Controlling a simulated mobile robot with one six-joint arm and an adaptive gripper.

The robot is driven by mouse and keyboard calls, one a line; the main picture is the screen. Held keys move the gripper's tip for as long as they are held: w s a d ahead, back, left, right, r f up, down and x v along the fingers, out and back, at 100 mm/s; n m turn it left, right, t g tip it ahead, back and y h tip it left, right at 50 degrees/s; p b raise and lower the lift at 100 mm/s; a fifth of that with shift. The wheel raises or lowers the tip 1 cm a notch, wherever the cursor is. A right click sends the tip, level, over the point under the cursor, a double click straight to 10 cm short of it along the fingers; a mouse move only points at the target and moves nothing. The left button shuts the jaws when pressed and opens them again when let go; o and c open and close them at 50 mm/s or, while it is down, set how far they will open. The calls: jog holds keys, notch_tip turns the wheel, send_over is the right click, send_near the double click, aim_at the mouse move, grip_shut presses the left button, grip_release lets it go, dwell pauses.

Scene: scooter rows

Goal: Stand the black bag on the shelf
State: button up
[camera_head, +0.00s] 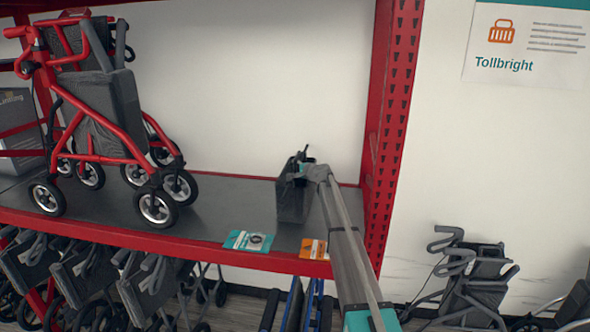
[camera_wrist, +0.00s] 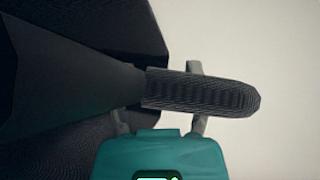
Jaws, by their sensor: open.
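The black bag (camera_head: 292,200) stands upright on the dark shelf (camera_head: 235,198), towards its right end and near the red upright. My gripper (camera_head: 305,169) is at the top of the bag, reaching in from the front right. In the wrist view the bag's dark body (camera_wrist: 60,90) fills the left side, and a ribbed dark strap or handle (camera_wrist: 205,92) runs right, across the gripper's fingers. The fingers are apart, so my gripper is open around or beside that part; which one is partly hidden. In the head view, my arm covers some of the shelf right of the bag.
A red wheeled walker (camera_head: 105,110) stands on the shelf to the left. A red perforated upright (camera_head: 392,130) bounds the shelf at right. Teal and orange labels (camera_head: 249,241) lie along the front edge. Folded walkers (camera_head: 150,285) fill the space below; another (camera_head: 475,275) stands at right.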

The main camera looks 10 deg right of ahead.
jog(key=shift+s, duration=0.1)
jog(key=f+v, duration=0.2)
jog(key=v, duration=1)
jog(key=shift+s+d+f, duration=0.3)
jog(key=shift+s, duration=0.25)
jog(key=shift+c, duration=0.3)
